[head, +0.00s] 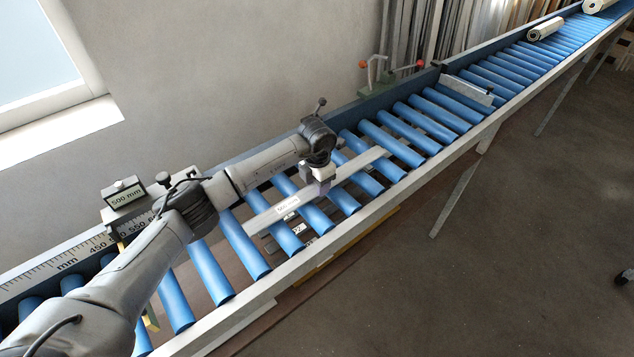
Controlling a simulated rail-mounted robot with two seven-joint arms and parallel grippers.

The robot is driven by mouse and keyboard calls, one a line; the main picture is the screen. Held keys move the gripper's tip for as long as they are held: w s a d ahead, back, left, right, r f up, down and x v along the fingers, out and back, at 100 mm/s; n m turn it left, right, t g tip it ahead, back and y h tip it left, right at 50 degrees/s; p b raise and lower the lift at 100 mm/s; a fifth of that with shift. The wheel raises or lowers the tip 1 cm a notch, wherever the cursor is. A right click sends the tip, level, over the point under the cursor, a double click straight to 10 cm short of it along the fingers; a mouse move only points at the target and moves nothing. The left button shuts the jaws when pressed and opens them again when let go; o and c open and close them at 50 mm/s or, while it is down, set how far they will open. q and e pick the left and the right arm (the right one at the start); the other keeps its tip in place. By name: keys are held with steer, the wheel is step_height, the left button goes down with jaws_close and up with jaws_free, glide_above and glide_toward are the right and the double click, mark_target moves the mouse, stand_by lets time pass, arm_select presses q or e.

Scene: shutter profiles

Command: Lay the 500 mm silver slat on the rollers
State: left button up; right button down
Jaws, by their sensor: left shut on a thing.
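My right gripper is out of view.
A stop box marked 500 mm (124,193) stands at the left above a ruler (70,258). A clamp with red knobs (378,78) is behind the conveyor. A crossbar (467,89) spans the rollers farther right. Rolled shutters (546,28) lie at the far end.

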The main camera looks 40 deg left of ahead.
arm_select(q)
steer(key=shift+f, duration=0.45)
steer(key=o, duration=1)
